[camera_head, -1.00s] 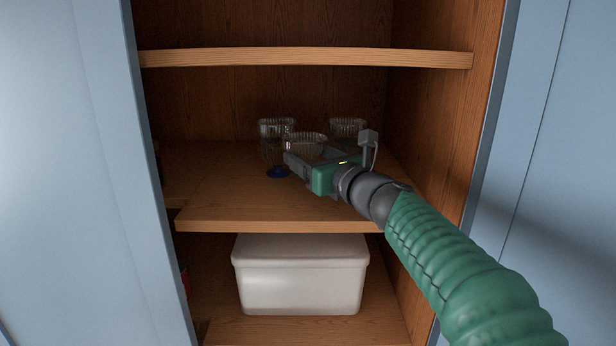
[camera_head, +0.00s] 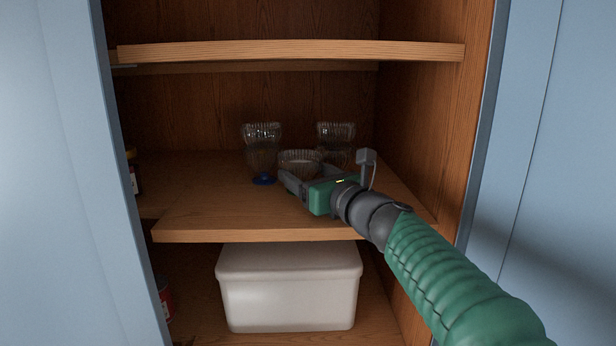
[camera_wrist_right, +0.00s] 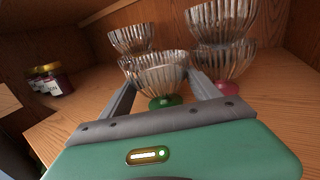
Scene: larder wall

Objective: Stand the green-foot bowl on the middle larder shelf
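The green-foot bowl is a ribbed clear glass bowl; it shows between my right gripper's fingers in the head view (camera_head: 299,157) and in the right wrist view (camera_wrist_right: 160,72), where its green foot is visible. My right gripper (camera_head: 308,182) appears shut on its sides, low over the middle shelf (camera_head: 220,220). The bowl looks upright. Whether its foot touches the shelf, I cannot tell. A blue-foot glass stack (camera_head: 262,145) stands behind it to the left. Another glass stack (camera_head: 336,140) stands behind to the right, its pink foot showing in the wrist view. My left gripper is not in view.
The upper shelf (camera_head: 290,50) passes above the stacks. A white bin (camera_head: 288,290) stands below. Jars (camera_wrist_right: 50,80) stand at the shelf's left. Blue door panels (camera_head: 50,170) flank the opening. The shelf's front left is clear.

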